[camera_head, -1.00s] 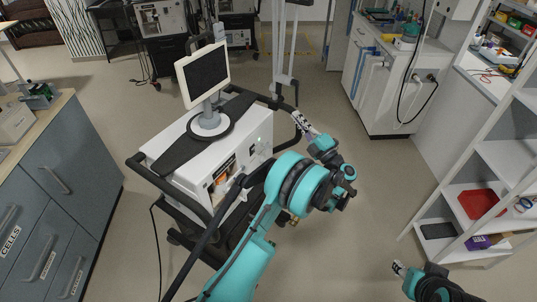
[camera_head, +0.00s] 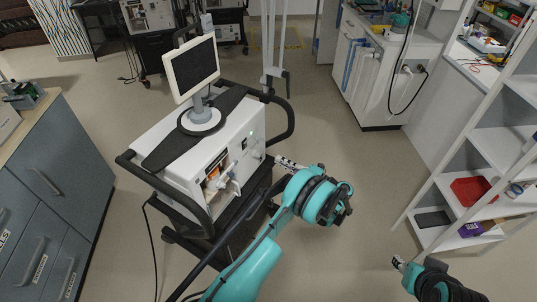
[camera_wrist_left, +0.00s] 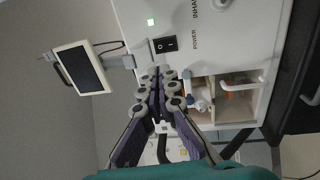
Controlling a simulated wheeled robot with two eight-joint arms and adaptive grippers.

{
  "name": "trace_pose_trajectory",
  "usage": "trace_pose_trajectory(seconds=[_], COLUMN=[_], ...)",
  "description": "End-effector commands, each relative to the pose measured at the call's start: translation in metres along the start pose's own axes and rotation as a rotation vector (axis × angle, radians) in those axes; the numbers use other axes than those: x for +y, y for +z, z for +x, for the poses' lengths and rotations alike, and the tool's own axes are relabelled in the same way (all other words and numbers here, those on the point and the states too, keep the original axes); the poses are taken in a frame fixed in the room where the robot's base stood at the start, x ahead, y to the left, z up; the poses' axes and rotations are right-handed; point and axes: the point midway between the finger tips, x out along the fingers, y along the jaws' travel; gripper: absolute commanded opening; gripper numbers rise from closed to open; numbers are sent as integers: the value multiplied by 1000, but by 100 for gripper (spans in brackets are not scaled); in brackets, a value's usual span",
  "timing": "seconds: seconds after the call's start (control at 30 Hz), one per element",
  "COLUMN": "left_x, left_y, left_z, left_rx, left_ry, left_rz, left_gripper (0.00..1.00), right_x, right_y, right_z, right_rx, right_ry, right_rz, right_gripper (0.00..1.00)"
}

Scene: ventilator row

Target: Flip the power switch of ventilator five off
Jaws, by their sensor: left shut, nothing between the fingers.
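The white ventilator (camera_head: 235,150) stands on a black cart in the middle of the head view, a tilted monitor (camera_head: 192,68) on top. No number is readable on it. In the left wrist view its front panel (camera_wrist_left: 225,45) fills the upper right. The black power switch (camera_wrist_left: 165,44) sits there beside the word POWER, near a lit green lamp (camera_wrist_left: 150,22). My left gripper (camera_head: 284,161) is shut and empty, pointing at the panel. In the wrist view its fingertips (camera_wrist_left: 163,75) appear just below the switch, with contact unclear. My right gripper (camera_head: 398,262) is at lower right, its jaws too small to judge.
The cart's black handle rail (camera_head: 289,120) curves around the ventilator's right side. A grey drawer cabinet (camera_head: 60,170) stands at left. White shelves (camera_head: 480,140) with a red tray (camera_head: 472,190) stand at right. Open floor (camera_head: 350,160) lies between cart and shelves.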

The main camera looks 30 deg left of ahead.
Motion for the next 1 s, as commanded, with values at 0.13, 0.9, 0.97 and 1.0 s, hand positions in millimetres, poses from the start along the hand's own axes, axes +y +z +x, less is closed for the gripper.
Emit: trace_pose_trajectory(seconds=[0.13,0.9,0.97,1.0], left_x=[-2,0,0,0], left_y=[-1,0,0,0], left_z=[27,130,130,130], left_rx=[3,0,0,0], left_ry=[0,0,0,0], left_rz=[1,0,0,0], left_gripper=[0,0,0,0], right_x=[0,0,0,0], right_y=[5,23,23,23], right_z=[8,33,32,32], right_rx=[0,0,0,0], right_ry=[0,0,0,0], right_rz=[0,0,0,0], right_gripper=[40,40,40,40])
